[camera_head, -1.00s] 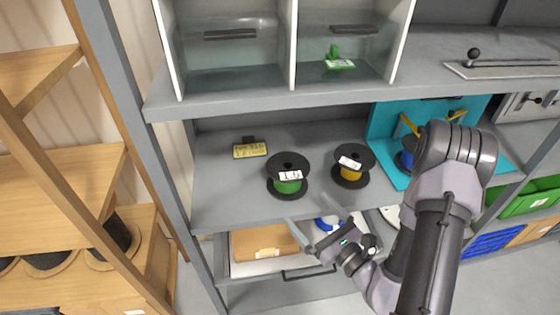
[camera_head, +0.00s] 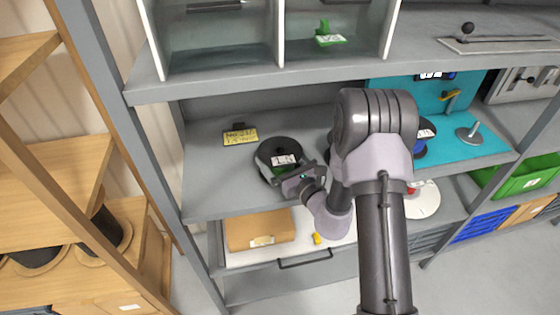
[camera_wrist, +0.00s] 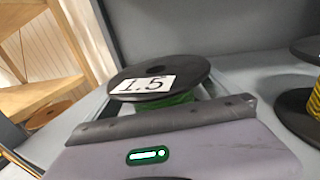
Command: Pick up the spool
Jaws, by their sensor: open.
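The green spool (camera_head: 278,148) has black flanges and a white label. It stands upright on the grey middle shelf, and in the wrist view (camera_wrist: 188,98) its label reads "1.5". My gripper (camera_head: 284,171) is at the spool's front side, with its body covering the lower front of the spool. In the wrist view the open fingers reach toward either side of the green core, below the top flange. Their tips are hidden, and I cannot tell whether they touch it. A second spool with yellow winding (camera_wrist: 312,105) stands to the right, mostly hidden behind my arm in the head view.
The grey shelf (camera_head: 210,185) has free room left of the spool. A yellow sign (camera_head: 240,136) stands behind left. A teal board (camera_head: 480,150) with a blue spool (camera_head: 422,140) is at right. A shelf with bins (camera_head: 240,85) hangs above; an open drawer (camera_head: 290,262) lies below.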

